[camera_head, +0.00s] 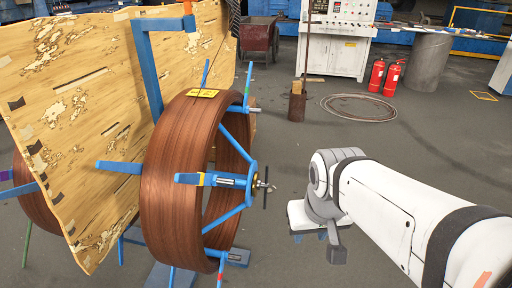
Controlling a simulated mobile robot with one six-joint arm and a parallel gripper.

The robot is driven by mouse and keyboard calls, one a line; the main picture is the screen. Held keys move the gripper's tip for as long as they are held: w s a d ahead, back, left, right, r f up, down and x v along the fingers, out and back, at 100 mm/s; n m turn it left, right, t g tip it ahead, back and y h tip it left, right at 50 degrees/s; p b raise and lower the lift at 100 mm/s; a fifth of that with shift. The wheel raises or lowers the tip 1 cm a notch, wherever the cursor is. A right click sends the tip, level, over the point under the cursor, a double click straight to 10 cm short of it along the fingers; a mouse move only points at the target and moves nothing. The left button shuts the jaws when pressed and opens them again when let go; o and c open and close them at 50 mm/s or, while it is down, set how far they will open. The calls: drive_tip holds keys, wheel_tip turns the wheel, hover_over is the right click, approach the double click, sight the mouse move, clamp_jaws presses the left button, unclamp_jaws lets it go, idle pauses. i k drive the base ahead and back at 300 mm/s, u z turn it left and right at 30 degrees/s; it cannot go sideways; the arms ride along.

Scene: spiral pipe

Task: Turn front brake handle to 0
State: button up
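A large reel of brown coiled pipe (172,185) stands upright on a blue frame left of centre. At its hub, a small dark T-shaped handle (265,186) sticks out toward the right; it looks like the front brake handle. Its bar looks close to upright, and no scale or number is readable. My gripper (318,242) hangs below the wrist of my white arm, to the right of the handle and lower in the picture, clear of it. Its fingers are small and partly hidden, so I cannot tell whether they are open. Nothing is visible in it.
Blue spokes (228,218) stick out around the reel near the handle. A worn yellow board (75,115) stands behind it. A post in a wooden block (297,105), a coil on the floor (358,107) and red extinguishers (376,76) are farther back. Floor right of the reel is clear.

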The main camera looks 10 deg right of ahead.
sight(260, 184)
drive_tip(key=z, duration=0.05)
drive_tip(key=i, duration=0.95)
drive_tip(key=u, duration=0.05)
